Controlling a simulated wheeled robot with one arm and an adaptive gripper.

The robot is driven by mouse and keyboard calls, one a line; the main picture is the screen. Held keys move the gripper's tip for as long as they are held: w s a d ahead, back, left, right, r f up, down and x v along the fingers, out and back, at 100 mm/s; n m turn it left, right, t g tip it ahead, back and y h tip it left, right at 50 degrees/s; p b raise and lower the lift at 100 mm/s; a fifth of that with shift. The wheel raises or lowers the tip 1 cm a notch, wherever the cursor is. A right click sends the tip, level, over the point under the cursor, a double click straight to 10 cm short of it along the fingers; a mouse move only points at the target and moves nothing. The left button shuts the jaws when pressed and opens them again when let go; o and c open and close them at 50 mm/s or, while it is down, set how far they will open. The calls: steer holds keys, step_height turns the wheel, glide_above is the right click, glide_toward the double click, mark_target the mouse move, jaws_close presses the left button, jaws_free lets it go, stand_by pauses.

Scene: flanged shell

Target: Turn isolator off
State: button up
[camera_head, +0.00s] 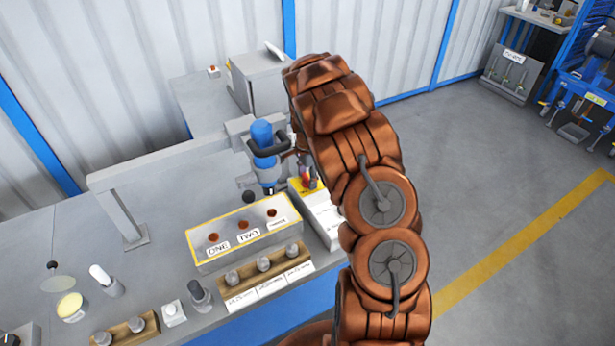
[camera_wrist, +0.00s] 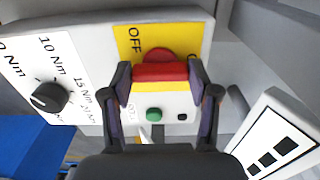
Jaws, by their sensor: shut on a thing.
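The isolator is a red handle (camera_wrist: 161,72) on a round red base, set on a yellow plate (camera_wrist: 190,40) with the word OFF at its upper left in the wrist view. The handle lies crosswise in the picture, not pointing straight at OFF. My gripper (camera_wrist: 159,79) is shut on the handle, one dark finger at each end. Any label below the handle is mostly hidden.
A green button (camera_wrist: 153,114) and a small black part sit just below the handle. A black torque dial (camera_wrist: 48,97) is at left. A blue tool (camera_head: 264,150) hangs from a grey frame, near the box marked ONE, TWO (camera_head: 205,262).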

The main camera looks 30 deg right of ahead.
steer(key=shift+f+n+b, duration=0.15)
steer(key=shift+n+b, duration=0.15)
steer(key=shift+b, duration=0.3)
steer(key=n+b, duration=0.2)
steer(key=b, duration=0.2)
steer(key=shift+f+n, duration=0.2)
steer(key=shift+n, duration=0.2)
steer(key=n+b, duration=0.4)
steer(key=shift+r+n, duration=0.15)
steer(key=shift+n, duration=0.15)
steer(key=n+b, duration=0.4)
steer(key=n, duration=0.1)
steer(key=shift+r+n+b, duration=0.15)
steer(key=shift+n+b, duration=0.75)
steer(key=shift+n, duration=1.5)
steer(key=o, duration=1.2)
steer(key=shift+c, duration=0.2)
